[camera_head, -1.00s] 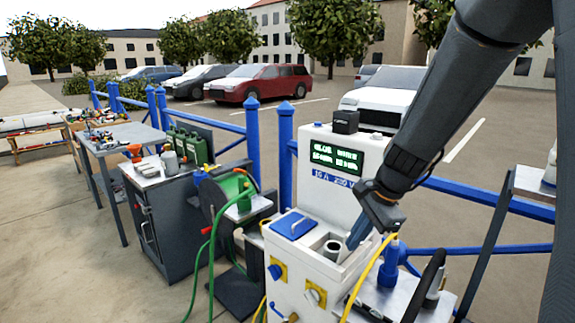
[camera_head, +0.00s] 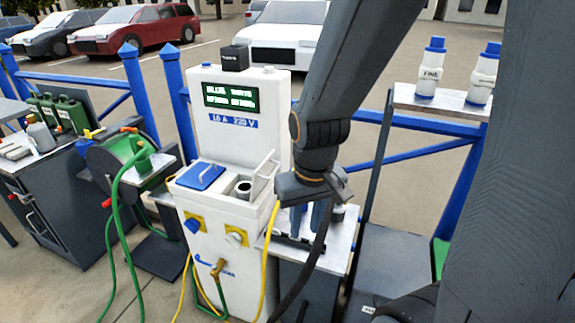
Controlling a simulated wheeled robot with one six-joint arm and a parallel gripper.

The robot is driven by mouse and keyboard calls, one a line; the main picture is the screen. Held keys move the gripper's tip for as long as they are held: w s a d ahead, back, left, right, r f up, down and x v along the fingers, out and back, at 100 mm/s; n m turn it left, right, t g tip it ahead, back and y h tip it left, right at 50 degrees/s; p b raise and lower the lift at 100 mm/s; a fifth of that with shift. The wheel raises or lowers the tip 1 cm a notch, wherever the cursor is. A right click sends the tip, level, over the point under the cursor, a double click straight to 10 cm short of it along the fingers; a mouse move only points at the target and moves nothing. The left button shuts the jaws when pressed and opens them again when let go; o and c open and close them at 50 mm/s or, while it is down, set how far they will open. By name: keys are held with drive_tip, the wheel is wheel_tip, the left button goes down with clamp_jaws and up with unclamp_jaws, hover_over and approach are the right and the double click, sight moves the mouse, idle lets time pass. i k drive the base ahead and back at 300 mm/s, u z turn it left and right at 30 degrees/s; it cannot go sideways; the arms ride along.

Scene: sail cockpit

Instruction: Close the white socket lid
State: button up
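The white socket lid (camera_head: 264,172) stands raised and tilted on the white power pedestal (camera_head: 240,137). My gripper (camera_head: 309,217) points down to the right of the pedestal, over a small metal-topped stand. Its two blue-grey fingers appear apart with nothing seen between them. It is clear of the white lid in the picture.
Yellow cables (camera_head: 268,255) hang down the pedestal front, near two yellow-plated knobs. A green hose reel (camera_head: 128,155) stands left. A shelf (camera_head: 440,100) with white bottles and a blue railing (camera_head: 420,150) are at right. A dark cable hangs below my gripper.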

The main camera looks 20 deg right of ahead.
sight(261, 177)
drive_tip(key=z, duration=1.9)
drive_tip(key=k, duration=1.1)
drive_tip(key=u, duration=1.65)
drive_tip(key=i, duration=0.5)
drive_tip(key=u, duration=0.05)
